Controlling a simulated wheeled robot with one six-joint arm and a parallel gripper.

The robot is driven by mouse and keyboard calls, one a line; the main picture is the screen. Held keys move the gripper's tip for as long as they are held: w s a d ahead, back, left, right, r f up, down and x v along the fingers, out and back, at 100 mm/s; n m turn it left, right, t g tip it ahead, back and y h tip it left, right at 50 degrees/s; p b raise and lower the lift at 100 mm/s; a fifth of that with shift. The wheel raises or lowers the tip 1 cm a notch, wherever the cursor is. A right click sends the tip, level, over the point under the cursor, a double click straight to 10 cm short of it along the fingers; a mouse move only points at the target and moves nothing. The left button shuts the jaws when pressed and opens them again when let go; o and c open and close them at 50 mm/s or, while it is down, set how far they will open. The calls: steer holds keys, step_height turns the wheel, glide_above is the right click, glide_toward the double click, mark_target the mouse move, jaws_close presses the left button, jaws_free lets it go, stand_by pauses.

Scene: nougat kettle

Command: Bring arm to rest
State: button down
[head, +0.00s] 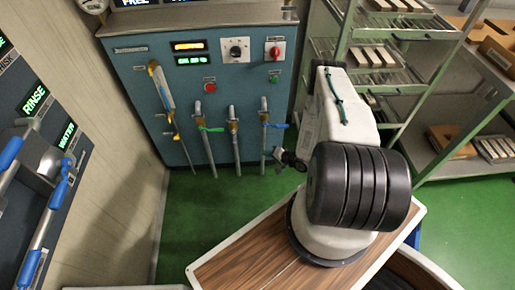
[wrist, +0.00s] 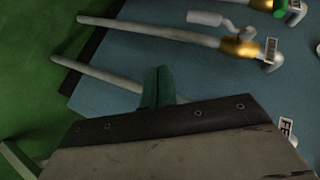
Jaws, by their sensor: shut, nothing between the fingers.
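My arm stands on my wood-topped base in the head view, with a thick black ribbed joint low and a pale link with a green cable rising behind it. The arm is folded, and a small dark part of it juts left beside the link, in front of the blue control panel (head: 215,100). My gripper (wrist: 158,86) shows in the wrist view as two green fingers pressed together. They are shut and hold nothing. Behind them is the blue panel front with pale pipes (wrist: 150,32) and brass fittings. I cannot make out the fingers clearly in the head view.
The panel carries several pipes with valves, a green lever (head: 211,129) and a blue lever (head: 275,125). Wire shelves (head: 395,45) with trays stand at right. A rinse and water station (head: 40,150) is at left. Green floor (head: 200,215) is clear in front of the panel.

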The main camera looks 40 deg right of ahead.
steer(key=shift+s+d, duration=0.1)
steer(key=shift+s, duration=0.15)
